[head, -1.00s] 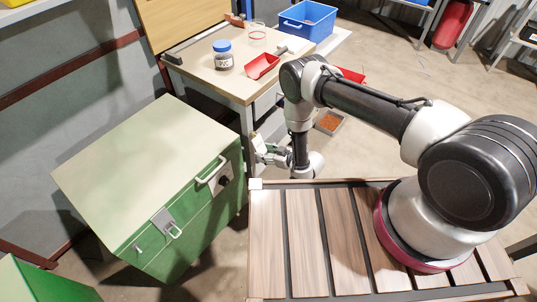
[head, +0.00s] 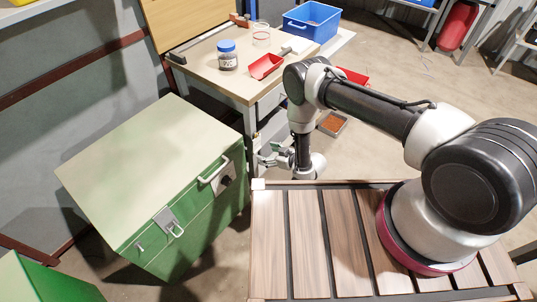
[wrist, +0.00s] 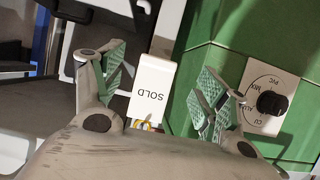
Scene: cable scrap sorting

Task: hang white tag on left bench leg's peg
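The white tag (wrist: 152,92), printed SOLD, appears upside down between my two finger pads in the wrist view. A bit of yellow cord shows at its lower end, close to my palm. My gripper (wrist: 161,68) is open, with a gap on each side of the tag. In the head view my gripper (head: 270,155) is low beside the workbench's near leg (head: 250,122). A pale strip (wrist: 167,30) stands behind the tag in the wrist view. I cannot make out the peg, or whether the cord is around it.
A green cabinet (head: 150,175) with a handle and a dial (wrist: 272,103) stands close beside my gripper. A tray (head: 332,123) lies on the floor.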

